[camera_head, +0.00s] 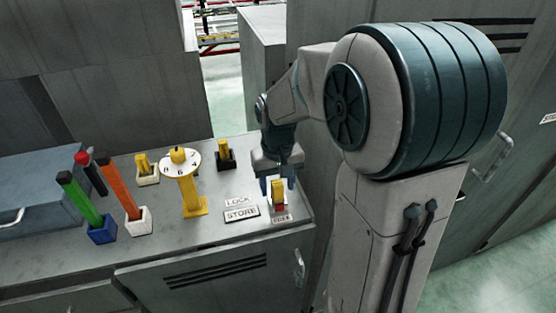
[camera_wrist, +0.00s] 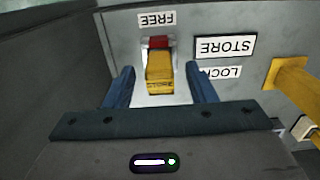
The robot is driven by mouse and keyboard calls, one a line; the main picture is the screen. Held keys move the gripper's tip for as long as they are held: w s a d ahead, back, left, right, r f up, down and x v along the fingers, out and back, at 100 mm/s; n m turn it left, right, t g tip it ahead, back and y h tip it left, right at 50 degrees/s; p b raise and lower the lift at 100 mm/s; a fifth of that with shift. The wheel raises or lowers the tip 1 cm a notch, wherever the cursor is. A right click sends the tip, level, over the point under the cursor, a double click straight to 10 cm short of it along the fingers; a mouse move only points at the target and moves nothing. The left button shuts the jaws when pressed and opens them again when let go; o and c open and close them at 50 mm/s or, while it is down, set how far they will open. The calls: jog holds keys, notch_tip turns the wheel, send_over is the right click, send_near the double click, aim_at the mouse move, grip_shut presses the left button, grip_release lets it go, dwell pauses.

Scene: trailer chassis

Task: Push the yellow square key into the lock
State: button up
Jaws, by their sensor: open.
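A yellow square-sided block, seemingly the key (camera_wrist: 159,72), stands between my fingers in the wrist view, with a red part (camera_wrist: 158,42) beside it on a pale base. In the head view the same yellow piece (camera_head: 278,187) is upright near the front right corner of the cabinet top, at the FREE label (camera_head: 281,218). My gripper (camera_wrist: 160,68) is open, with one blue finger on each side of the block and visible gaps. My gripper (camera_head: 278,181) comes from above and behind in the head view. The lock's opening is hidden from sight.
The LOCK and STORE labels (camera_head: 241,214) lie just left. Other yellow pieces sit in a white holder (camera_head: 148,178) and a black holder (camera_head: 226,162). Green and orange sticks stand at left. A grey wall rises behind.

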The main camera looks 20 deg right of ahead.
notch_tip(320, 180, up, 11)
dwell(0.3)
jog(key=shift+s, duration=0.1)
